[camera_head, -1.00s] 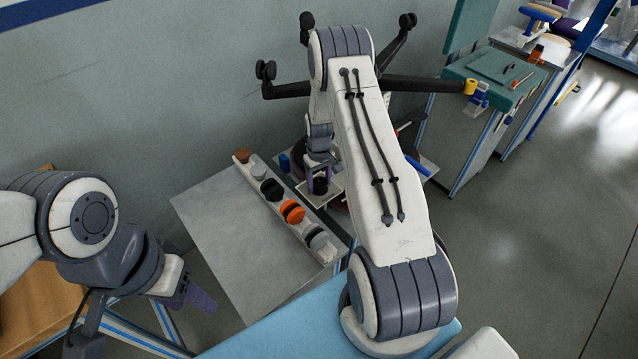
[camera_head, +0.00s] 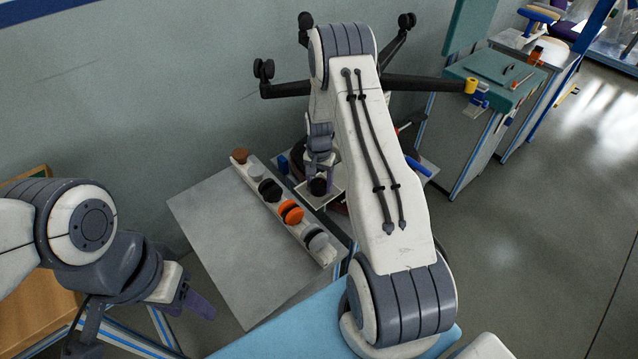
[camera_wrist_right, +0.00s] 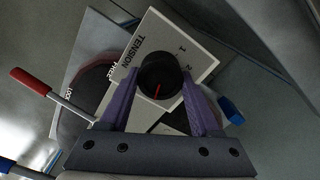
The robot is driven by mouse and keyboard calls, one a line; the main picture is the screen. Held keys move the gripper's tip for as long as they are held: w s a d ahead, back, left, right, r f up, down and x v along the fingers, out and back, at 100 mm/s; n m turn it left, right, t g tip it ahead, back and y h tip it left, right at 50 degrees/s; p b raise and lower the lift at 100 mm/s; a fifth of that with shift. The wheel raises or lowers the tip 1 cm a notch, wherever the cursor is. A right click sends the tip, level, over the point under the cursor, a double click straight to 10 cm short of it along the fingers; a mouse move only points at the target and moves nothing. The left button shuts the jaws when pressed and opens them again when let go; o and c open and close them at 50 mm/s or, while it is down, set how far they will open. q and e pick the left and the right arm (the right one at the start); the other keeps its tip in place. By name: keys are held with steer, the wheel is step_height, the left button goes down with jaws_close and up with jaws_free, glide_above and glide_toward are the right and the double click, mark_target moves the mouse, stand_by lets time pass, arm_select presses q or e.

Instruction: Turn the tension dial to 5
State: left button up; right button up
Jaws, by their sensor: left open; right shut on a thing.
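The black tension dial (camera_wrist_right: 160,72) sits on a pale plate (camera_wrist_right: 150,40) marked TENSION, with the numbers 1 and 2 readable in the right wrist view. Its red pointer line aims toward the bottom of that view; the number there is hidden. My right gripper (camera_wrist_right: 160,82) has its purple fingers shut on the dial from both sides. In the head view the dial (camera_head: 319,187) shows just below the right gripper (camera_head: 319,174). My left gripper (camera_head: 192,300) is open and empty at the lower left, away from the dial.
A red-handled lever (camera_wrist_right: 30,81) lies left of the dial. Teal-topped cabinets (camera_head: 500,70) stand right.

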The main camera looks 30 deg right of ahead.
mark_target(319, 183)
steer(key=shift+m, duration=1)
steer(key=o, duration=1.4)
step_height(319, 183, up, 10)
steer(key=shift+r+b, duration=0.25)
steer(key=shift+b, duration=0.25)
steer(key=shift+a, duration=0.1)
